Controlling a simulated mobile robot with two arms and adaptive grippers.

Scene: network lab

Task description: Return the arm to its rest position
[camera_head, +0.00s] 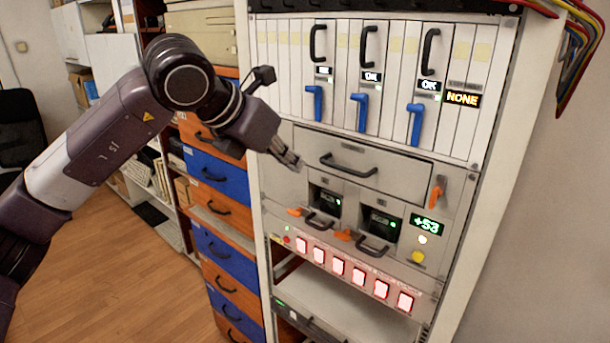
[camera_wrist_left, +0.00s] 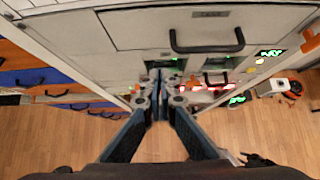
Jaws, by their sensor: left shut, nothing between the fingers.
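My left arm (camera_head: 110,130) comes in from the left of the head view. Its left gripper (camera_head: 292,160) is in front of the rack's left side, near the left edge of the grey drawer (camera_head: 375,172). The gripper is shut and empty; its fingers (camera_wrist_left: 160,95) meet in the left wrist view. That view also shows the drawer (camera_wrist_left: 190,28) with its black handle beyond the fingers. I cannot tell whether the fingertips touch the rack front. My right gripper is not in view.
The rack (camera_head: 255,200) holds upper modules with blue levers (camera_head: 362,112), two dark-screened units with orange levers, and a row of lit red buttons (camera_head: 338,267). Blue and orange drawers (camera_head: 215,172) stand left of it. Wooden floor (camera_head: 120,270) is open at lower left. Coloured cables (camera_head: 580,50) hang at upper right.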

